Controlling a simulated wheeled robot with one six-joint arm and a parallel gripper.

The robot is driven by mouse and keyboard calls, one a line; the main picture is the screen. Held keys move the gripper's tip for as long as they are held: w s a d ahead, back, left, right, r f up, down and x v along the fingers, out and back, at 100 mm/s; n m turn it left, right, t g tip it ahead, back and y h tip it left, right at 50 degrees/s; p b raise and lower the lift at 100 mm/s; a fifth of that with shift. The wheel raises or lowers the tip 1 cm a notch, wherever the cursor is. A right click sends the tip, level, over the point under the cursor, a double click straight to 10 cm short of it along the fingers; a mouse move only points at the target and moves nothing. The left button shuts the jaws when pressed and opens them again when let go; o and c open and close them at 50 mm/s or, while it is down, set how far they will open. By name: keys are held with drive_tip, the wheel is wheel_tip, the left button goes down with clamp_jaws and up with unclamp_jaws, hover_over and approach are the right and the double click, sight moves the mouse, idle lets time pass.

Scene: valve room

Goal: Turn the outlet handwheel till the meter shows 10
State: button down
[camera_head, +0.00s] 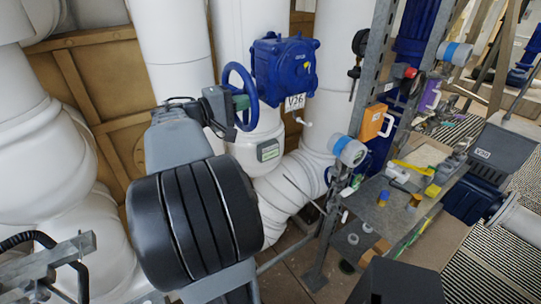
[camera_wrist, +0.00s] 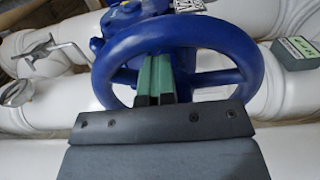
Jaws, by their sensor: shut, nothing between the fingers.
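The blue handwheel (camera_head: 240,96) stands at the left of a blue valve body (camera_head: 284,68) with a white tag reading V26 (camera_head: 295,102). The wheel also fills the upper middle of the wrist view (camera_wrist: 185,35). My gripper (camera_head: 238,102) is at the wheel. In the wrist view its green fingers (camera_wrist: 158,75) are shut together, holding nothing, and overlap the wheel's opening inside the rim. I cannot tell whether they touch rim or spokes. A grey box with a pale green face (camera_head: 268,150) sits on the pipe below; its text is too small to read.
A steel post (camera_head: 345,130) with a blue-and-white round instrument (camera_head: 348,150) stands right of the valve. A shelf (camera_head: 370,215) with small items is beyond it. Large white pipes (camera_head: 180,50) stand behind.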

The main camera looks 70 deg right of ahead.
drive_tip(key=shift+r, duration=0.4)
drive_tip(key=shift+w+d+r+p, duration=0.1)
drive_tip(key=shift+w+r+p, duration=0.1)
drive_tip(key=shift+r, duration=0.15)
drive_tip(key=shift+w+d+r+p, duration=0.1)
drive_tip(key=shift+r+p, duration=0.05)
drive_tip(key=shift+r, duration=0.15)
drive_tip(key=shift+w+d+r, duration=0.15)
drive_tip(key=shift+r, duration=0.15)
drive_tip(key=shift+w, duration=0.1)
drive_tip(key=f+b+v, duration=0.1)
drive_tip(key=b+v, duration=0.2)
drive_tip(key=v, duration=0.9)
drive_tip(key=shift+s+a+f, duration=0.25)
drive_tip(key=shift+s, duration=0.15)
idle(0.5)
